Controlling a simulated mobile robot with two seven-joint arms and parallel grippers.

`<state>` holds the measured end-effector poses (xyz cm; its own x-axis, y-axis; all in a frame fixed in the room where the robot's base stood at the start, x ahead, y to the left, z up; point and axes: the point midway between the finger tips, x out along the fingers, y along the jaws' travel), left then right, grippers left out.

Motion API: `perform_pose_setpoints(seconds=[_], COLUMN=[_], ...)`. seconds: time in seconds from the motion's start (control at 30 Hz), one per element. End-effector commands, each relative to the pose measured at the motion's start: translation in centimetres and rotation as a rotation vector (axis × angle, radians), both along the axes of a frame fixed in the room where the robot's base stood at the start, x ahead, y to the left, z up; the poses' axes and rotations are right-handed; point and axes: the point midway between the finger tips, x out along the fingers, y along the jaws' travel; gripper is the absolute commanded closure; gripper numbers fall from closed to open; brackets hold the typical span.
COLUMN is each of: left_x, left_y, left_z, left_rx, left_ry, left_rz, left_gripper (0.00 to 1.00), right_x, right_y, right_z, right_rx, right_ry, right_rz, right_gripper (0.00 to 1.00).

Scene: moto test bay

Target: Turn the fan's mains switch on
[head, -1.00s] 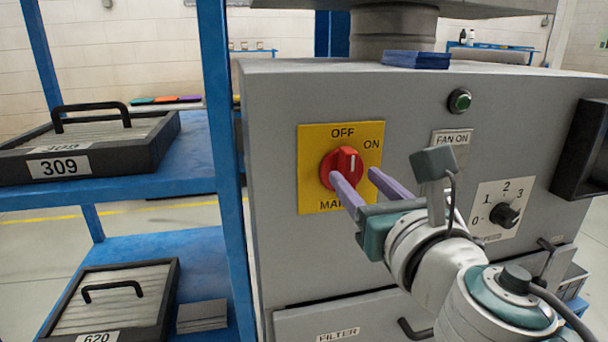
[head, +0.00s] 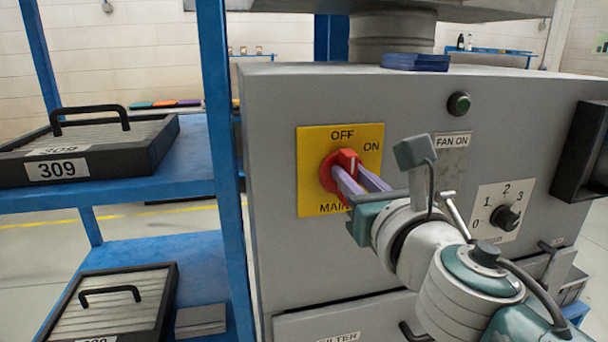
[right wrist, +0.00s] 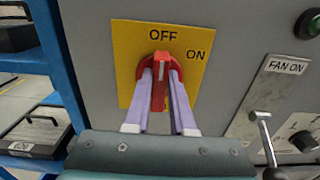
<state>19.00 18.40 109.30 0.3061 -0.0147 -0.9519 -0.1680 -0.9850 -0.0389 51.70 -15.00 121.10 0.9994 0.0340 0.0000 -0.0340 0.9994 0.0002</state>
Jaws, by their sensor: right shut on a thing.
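The mains switch is a red rotary knob (head: 346,160) on a yellow plate (head: 312,190) marked OFF at the top and ON at the upper right. In the right wrist view the knob's red grip bar (right wrist: 160,90) stands upright, its white mark toward OFF. My right gripper (head: 352,178) is shut on the red knob, its two pale purple fingers one on each side of the bar. The fingers (right wrist: 161,82) also show in the right wrist view. My left gripper is not in view.
A green lamp (head: 458,103) sits above the FAN ON label (head: 452,141). A metal lever (right wrist: 264,130) stands out right of my gripper. A numbered dial (head: 505,217) is farther right. A blue shelf (head: 195,158) with black-framed filters (head: 115,150) stands close on the left.

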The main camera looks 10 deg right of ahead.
Motion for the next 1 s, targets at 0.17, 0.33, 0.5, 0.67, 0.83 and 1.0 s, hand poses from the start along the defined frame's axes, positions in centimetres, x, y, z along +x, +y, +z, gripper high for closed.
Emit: perform_pose_setpoints(seconds=[0.17, 0.33, 0.5, 0.67, 0.83, 1.0], left_x=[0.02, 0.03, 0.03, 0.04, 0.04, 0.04], left_y=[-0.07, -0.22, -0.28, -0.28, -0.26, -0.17], left_z=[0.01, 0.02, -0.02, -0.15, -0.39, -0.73], left_rx=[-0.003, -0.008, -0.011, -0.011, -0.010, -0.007], left_ry=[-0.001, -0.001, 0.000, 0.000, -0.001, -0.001], left_rz=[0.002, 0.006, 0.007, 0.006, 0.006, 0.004], left_gripper=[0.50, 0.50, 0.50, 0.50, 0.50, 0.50], right_x=[-0.01, -0.01, -0.01, -0.01, 0.00, 0.00], right_y=[0.00, 0.00, -0.02, -0.08, -0.21, -0.36], right_z=[-0.01, 0.00, -0.01, -0.03, -0.06, -0.14], right_rx=[0.000, 0.000, 0.014, 0.068, 0.175, 0.326], right_ry=[0.000, 0.000, 0.000, 0.001, 0.005, 0.010], right_rz=[0.000, 0.000, 0.000, 0.000, 0.001, 0.001], right_gripper=[1.00, 1.00, 1.00, 1.00, 1.00, 1.00])
